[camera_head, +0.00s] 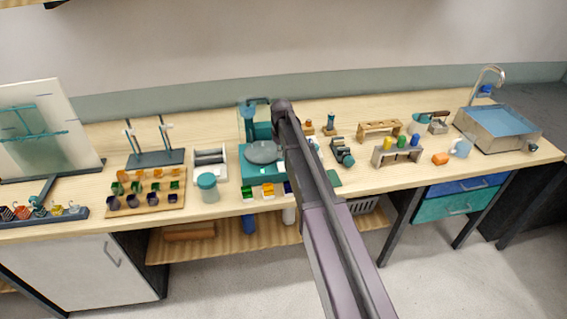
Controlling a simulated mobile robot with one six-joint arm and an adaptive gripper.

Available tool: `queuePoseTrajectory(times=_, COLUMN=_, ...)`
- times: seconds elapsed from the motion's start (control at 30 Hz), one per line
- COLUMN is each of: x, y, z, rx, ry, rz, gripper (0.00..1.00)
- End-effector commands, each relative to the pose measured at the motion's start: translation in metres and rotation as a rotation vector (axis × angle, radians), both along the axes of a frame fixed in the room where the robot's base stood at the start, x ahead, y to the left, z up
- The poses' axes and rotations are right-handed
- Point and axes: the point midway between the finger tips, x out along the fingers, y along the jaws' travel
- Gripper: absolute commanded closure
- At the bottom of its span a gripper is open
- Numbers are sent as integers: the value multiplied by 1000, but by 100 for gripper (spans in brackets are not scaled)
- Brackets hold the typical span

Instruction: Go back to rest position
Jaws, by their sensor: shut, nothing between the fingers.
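My arm reaches up from the bottom of the head view to a dark joint near the picture's middle. My gripper does not show; I see no fingers in this view. The arm hides part of the bench behind it. A dark stand (156,158) with two thin upright rods is on the bench at the left. I cannot tell whether any rod is glass.
The long wooden bench (330,112) holds a teal machine (262,173), a rack of small coloured pieces (146,192), a jar (208,188), wooden racks (380,130), and a sink (497,127) at the right. Drawers (455,203) are below. Grey floor (440,285) is open in front.

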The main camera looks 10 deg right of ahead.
Motion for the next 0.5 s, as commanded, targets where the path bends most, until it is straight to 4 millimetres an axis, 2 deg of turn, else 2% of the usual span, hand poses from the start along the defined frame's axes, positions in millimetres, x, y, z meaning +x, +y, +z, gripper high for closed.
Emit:
queuePoseTrajectory(times=0.13, x=0, y=0, z=8, rx=0, ry=0, rz=0, gripper=100)
queuePoseTrajectory(times=0.5, x=0, y=0, z=8, rx=0, ry=0, rz=0, gripper=100)
